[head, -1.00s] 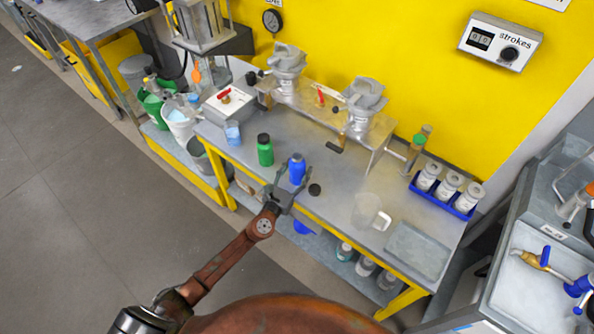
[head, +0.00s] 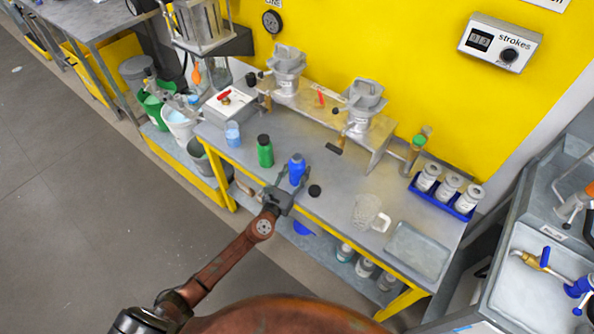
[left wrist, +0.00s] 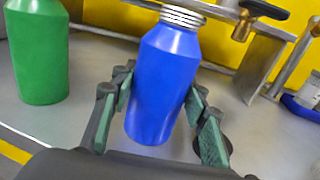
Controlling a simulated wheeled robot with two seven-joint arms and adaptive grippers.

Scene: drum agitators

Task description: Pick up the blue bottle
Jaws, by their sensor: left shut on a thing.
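The blue bottle (head: 297,169) stands near the front edge of the grey bench, without a cap on its threaded neck. In the left wrist view the blue bottle (left wrist: 163,82) leans slightly in the picture, between the green-padded fingers. My left gripper (head: 291,180) is shut on the bottle's body, with a finger on each side, also seen in the left wrist view (left wrist: 163,105). Whether the base touches the bench I cannot tell. My right gripper is not in view.
A green bottle (head: 265,151) with a dark cap stands just left of the blue one. A black cap (head: 315,191) lies to its right. A clear jug (head: 370,213) and a grey tray (head: 418,250) are further right. Two metal drums stand behind.

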